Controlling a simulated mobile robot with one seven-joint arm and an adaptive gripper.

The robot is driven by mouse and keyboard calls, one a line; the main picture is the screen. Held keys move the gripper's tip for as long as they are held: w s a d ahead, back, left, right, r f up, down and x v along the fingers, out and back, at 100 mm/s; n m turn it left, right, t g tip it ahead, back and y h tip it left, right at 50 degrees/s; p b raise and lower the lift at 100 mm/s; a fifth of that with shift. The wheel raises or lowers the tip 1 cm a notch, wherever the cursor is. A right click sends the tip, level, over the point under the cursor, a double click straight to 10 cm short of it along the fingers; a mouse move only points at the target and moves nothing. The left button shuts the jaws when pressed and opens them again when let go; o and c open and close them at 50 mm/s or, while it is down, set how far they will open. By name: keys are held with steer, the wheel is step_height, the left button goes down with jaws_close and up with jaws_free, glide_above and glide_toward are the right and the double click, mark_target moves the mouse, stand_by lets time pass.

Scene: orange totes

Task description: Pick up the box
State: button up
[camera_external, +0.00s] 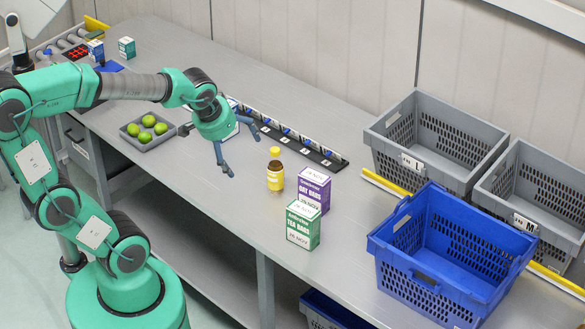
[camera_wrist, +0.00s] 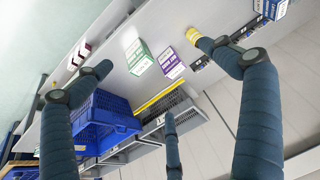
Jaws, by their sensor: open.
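A green-and-white tea bags box (camera_external: 303,226) stands upright on the grey table (camera_external: 200,205). A purple-and-white oat bars box (camera_external: 314,187) stands just behind it. The task does not say which box is meant. My gripper (camera_external: 240,155) is above the table, left of both boxes, with its fingers spread and nothing between them. In the wrist view the green box (camera_wrist: 139,57) and purple box (camera_wrist: 170,62) show beyond the spread fingers (camera_wrist: 150,72), apart from them. A brown bottle with a yellow cap (camera_external: 275,170) stands between my gripper and the purple box.
A blue tote (camera_external: 440,275) and grey totes (camera_external: 435,140) are at the right. A row of dark holders (camera_external: 290,138) lies behind the bottle. A grey tray of limes (camera_external: 150,140) is at the left. Small boxes (camera_external: 127,47) stand far left. Table left of the green box is clear.

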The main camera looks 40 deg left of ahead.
steer(key=w+d+f, duration=0.5)
steer(key=w+f, duration=0.3)
steer(key=f, duration=0.1)
steer(key=p, duration=0.1)
glide_toward(299, 214)
steer(key=shift+w+a+f+g, duration=0.2)
steer(key=shift+w+f+g, duration=0.1)
steer(key=shift+w+f, duration=0.5)
steer(key=shift+f, duration=0.15)
steer(key=shift+b+x, duration=0.85)
steer(key=shift+x, duration=3.3)
steer(key=shift+d, duration=0.15)
steer(key=shift+b+x, duration=0.75)
steer(key=shift+x, duration=1.85)
